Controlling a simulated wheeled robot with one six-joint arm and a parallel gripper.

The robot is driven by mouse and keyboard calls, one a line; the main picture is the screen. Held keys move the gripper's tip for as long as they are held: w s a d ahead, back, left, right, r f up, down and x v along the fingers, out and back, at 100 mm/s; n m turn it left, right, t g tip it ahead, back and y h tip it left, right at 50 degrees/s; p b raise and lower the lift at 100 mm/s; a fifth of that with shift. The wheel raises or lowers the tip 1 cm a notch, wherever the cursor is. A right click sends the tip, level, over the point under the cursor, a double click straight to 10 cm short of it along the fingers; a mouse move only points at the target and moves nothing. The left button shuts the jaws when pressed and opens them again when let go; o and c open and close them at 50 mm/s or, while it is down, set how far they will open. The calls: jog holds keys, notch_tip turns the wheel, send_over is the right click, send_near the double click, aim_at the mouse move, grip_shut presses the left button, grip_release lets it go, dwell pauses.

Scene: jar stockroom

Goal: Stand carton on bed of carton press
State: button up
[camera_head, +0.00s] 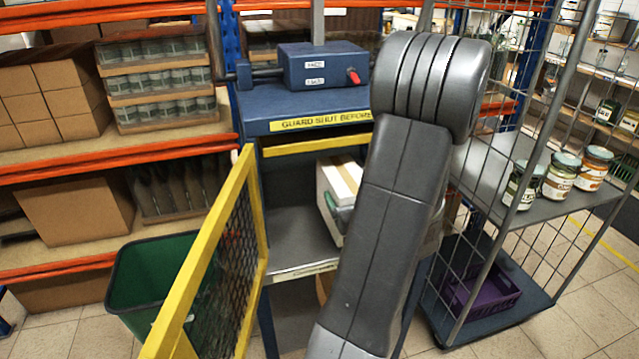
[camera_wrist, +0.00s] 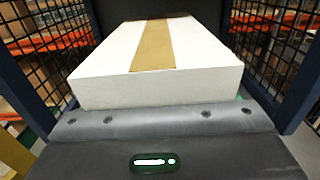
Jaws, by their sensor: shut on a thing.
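A white carton (camera_wrist: 105,70) with a tan tape strip fills the middle of the wrist view. It also shows in the head view (camera_head: 331,184), partly hidden behind my arm. My gripper (camera_head: 340,212) is at the carton inside the carton press and is shut on it; the fingertips are mostly hidden. The carton press (camera_head: 315,104) is blue with a yellow label reading "GUARD SHUT BEFORE". Its grey bed (camera_head: 290,246) lies under the carton; I cannot tell whether the carton touches it. The yellow mesh guard (camera_head: 255,190) is swung open at the left.
A green bin (camera_head: 150,262) stands on the floor left of the guard. A wire cage trolley (camera_head: 575,200) with several jars and a purple crate (camera_head: 485,292) is at the right. Shelves with boxes (camera_head: 75,208) line the left.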

jog(key=f+p+x, duration=0.1)
jog(key=x, duration=0.7)
jog(key=f+p+x, duration=0.2)
jog(key=x, duration=0.7)
jog(key=shift+w+f, duration=0.25)
jog(key=shift+a, duration=0.1)
jog(key=shift+f+b, duration=0.2)
jog(key=shift+b, duration=0.1)
jog(key=o, duration=1.2)
jog(key=shift+r, duration=0.1)
jog(key=b+v, duration=0.2)
jog(key=v, duration=1)
jog(key=shift+r, duration=0.15)
